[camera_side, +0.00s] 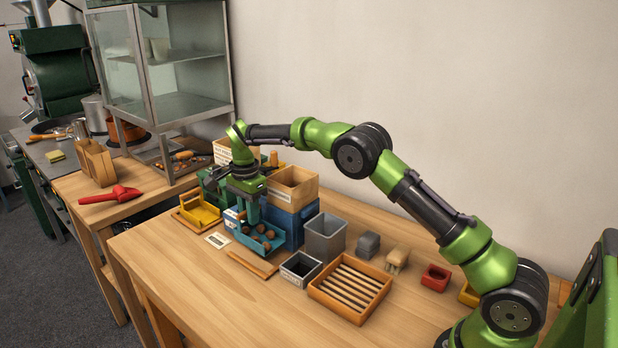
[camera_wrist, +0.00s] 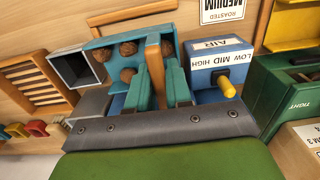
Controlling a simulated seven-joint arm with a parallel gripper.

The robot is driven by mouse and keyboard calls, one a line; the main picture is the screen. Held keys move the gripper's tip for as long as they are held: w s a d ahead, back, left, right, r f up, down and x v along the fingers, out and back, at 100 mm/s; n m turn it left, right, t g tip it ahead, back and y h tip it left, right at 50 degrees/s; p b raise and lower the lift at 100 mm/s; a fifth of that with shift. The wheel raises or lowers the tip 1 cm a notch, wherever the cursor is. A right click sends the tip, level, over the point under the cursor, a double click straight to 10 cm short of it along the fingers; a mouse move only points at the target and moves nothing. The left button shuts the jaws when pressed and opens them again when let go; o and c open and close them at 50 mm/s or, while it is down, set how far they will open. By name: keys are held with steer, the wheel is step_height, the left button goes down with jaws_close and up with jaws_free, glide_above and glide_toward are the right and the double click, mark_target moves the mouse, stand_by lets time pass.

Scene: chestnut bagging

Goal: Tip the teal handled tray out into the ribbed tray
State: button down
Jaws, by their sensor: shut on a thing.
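The teal handled tray (camera_side: 268,248) holds several brown chestnuts and is roughly level. My gripper (camera_side: 252,212) is above it, pointing down. In the wrist view, my gripper (camera_wrist: 158,88) is shut on the tray's upright wooden handle (camera_wrist: 154,60), one finger on each side. The teal tray (camera_wrist: 103,56) also shows there with chestnuts in it. I cannot tell whether it touches the table. The ribbed tray (camera_side: 318,289), wooden with pale slats, lies to the right and nearer the camera; no chestnuts show in it. Part of it shows at the wrist view's left edge (camera_wrist: 50,70).
A small grey open box (camera_side: 300,268) stands between the two trays, with a taller grey bin (camera_side: 325,236) behind it. A blue box (camera_side: 292,232) stands close behind the teal tray. A wooden strip (camera_side: 252,265) lies in front. The table's front left is clear.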

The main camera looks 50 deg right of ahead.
steer(key=shift+r, duration=0.15)
steer(key=s+a+r+n, duration=0.1)
steer(key=s+r+n, duration=0.2)
steer(key=r, duration=0.6)
steer(key=s+a+r+n, duration=0.1)
steer(key=s+r+n, duration=0.2)
steer(key=r, duration=0.6)
steer(key=s+d+f+n, duration=0.4)
steer(key=s+n, duration=0.2)
steer(key=s, duration=0.1)
steer(key=s+d+f+n, duration=0.4)
steer(key=s+n, duration=0.1)
steer(key=s, duration=0.2)
steer(key=s+a+f+y, duration=0.1)
steer(key=s+a+f, duration=0.5)
steer(key=s+f, duration=0.15)
steer(key=s+d+r+t+y, duration=0.1)
steer(key=d+y, duration=0.6)
steer(key=y, duration=0.1)
steer(key=shift+r+y, duration=0.25)
steer(key=shift+y, duration=0.05)
